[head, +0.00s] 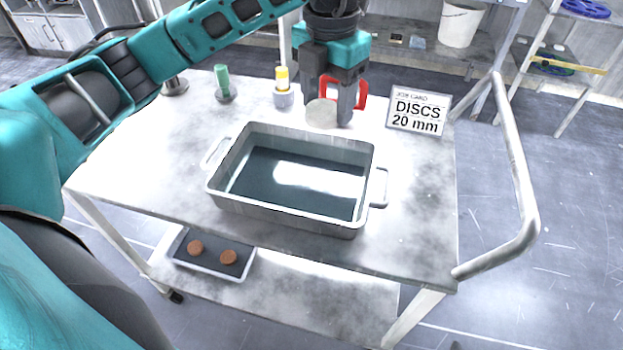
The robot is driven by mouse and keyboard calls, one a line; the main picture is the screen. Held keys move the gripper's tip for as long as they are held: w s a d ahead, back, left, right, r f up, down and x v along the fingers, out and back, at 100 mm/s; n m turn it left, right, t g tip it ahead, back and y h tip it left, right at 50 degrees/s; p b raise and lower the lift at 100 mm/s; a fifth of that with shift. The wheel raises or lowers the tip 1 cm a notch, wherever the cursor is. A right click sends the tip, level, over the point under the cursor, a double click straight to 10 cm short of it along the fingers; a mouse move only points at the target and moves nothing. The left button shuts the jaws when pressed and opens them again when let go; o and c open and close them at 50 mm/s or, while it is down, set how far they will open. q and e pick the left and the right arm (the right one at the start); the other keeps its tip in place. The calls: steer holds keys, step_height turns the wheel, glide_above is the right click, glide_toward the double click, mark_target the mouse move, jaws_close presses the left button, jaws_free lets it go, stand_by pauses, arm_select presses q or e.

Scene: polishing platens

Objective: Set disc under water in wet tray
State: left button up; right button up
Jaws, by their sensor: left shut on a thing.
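The wet tray (227,199) is a grey rectangular pan with handles at both ends, on the cart top. Water (250,180) in it shows dark with a bright reflection. My left gripper (333,108) points down just behind the tray's far rim, shut on a pale round disc (321,114). The disc's flat face is toward me, and it is outside the tray, beyond the far wall. The fingers partly hide its right side. My right gripper is not in view.
A red-handled item (361,94) is partly hidden behind my left gripper. A job card (418,111) reads "DISCS 20 mm". Green-topped (222,82) and yellow-topped (283,88) items stand at the back. A lower-shelf tray (212,262) holds two brown discs. The cart top (160,150) is clear left of the wet tray.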

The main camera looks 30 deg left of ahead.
mark_target(324, 187)
arm_select(q)
step_height(324, 187, down, 18)
steer(key=shift+r, duration=0.25)
steer(key=shift+b, duration=0.3)
steer(key=shift+f, duration=0.2)
steer(key=o, duration=1.1)
steer(key=shift+r, duration=0.1)
step_height(324, 187, up, 12)
steer(key=shift+r, duration=0.15)
